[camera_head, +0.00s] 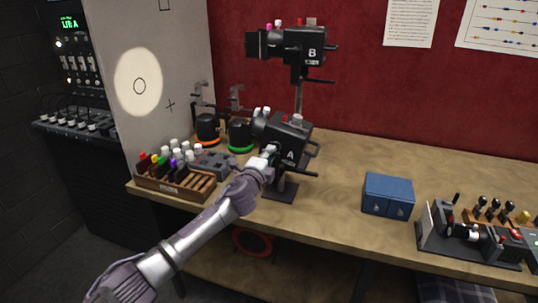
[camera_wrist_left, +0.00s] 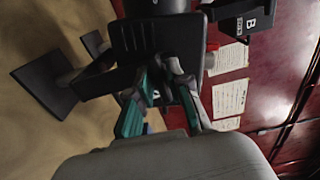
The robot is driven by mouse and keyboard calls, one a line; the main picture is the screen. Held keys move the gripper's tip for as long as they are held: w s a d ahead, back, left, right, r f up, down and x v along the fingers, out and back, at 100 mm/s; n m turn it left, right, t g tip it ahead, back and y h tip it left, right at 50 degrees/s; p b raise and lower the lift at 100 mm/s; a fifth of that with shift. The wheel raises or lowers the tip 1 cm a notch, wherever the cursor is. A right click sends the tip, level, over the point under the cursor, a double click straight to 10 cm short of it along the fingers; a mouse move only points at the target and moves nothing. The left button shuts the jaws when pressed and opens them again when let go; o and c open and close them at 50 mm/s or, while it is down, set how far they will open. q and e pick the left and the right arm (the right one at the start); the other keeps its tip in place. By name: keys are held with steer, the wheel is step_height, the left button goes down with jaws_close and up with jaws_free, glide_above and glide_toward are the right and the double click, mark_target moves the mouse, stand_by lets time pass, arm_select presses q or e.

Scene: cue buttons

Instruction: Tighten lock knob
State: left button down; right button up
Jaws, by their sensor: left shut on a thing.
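Lamp unit A (camera_head: 289,135), a black housing on a stand, sits on the wooden bench. My left gripper (camera_head: 268,152) reaches its near left side. In the left wrist view my left gripper (camera_wrist_left: 160,95) has its teal-padded fingers closed at the dark housing of the unit (camera_wrist_left: 150,40). It is shut on a small part there that I take for the lock knob; the fingers hide most of it. My right gripper is not in view.
Lamp unit B (camera_head: 300,45) stands higher behind unit A. A wooden rack (camera_head: 175,188) with several coloured and white-topped pieces is at the left. A blue box (camera_head: 388,195) and a black fixture (camera_head: 465,240) are at the right. Bench between unit A and the box is clear.

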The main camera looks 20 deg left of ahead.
arm_select(q)
steer(key=shift+f, duration=0.1)
steer(key=c, duration=1.2)
jaws_free()
steer(key=shift+s, duration=0.15)
steer(key=s, duration=1.1)
steer(key=shift+s+a, duration=0.25)
steer(key=shift+s, duration=0.15)
